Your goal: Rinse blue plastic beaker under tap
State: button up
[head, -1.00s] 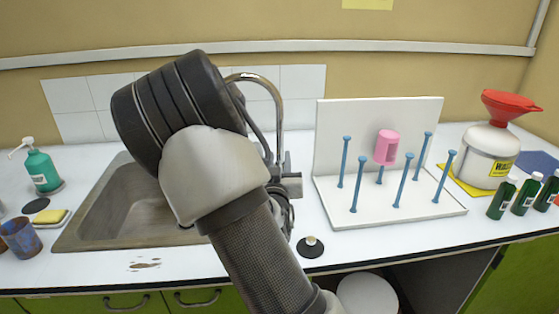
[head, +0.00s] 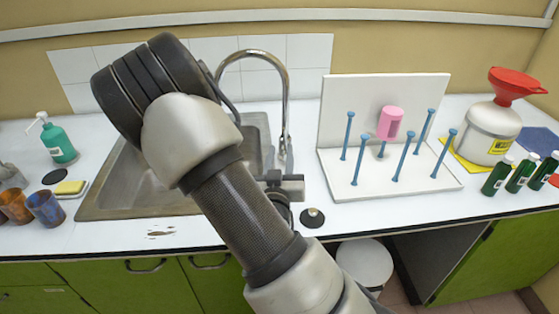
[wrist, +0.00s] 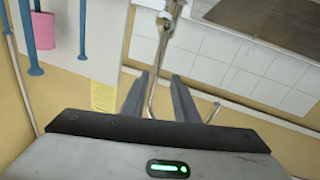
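A bluish beaker with brown stains (head: 45,208) stands on the counter left of the sink in the head view. The tap also shows in the wrist view (wrist: 164,45). My gripper (wrist: 158,75) is open in the wrist view, with a gap between its fingers and nothing held. My arm hides part of the sink and most of the gripper in the head view. The beakers are out of the wrist view.
A white drying rack (head: 335,105) with blue pegs holds a pink cylinder (head: 390,123) right of the tap. A waste container with red funnel (head: 490,130) and green bottles (head: 497,175) stand farther right. A soap bottle (head: 58,143) and sponge (head: 70,187) are at left.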

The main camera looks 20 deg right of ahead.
jog(key=p+v, duration=0.7)
jog(key=v, duration=0.1)
jog(key=shift+d+p, duration=0.15)
jog(key=shift+p, duration=0.15)
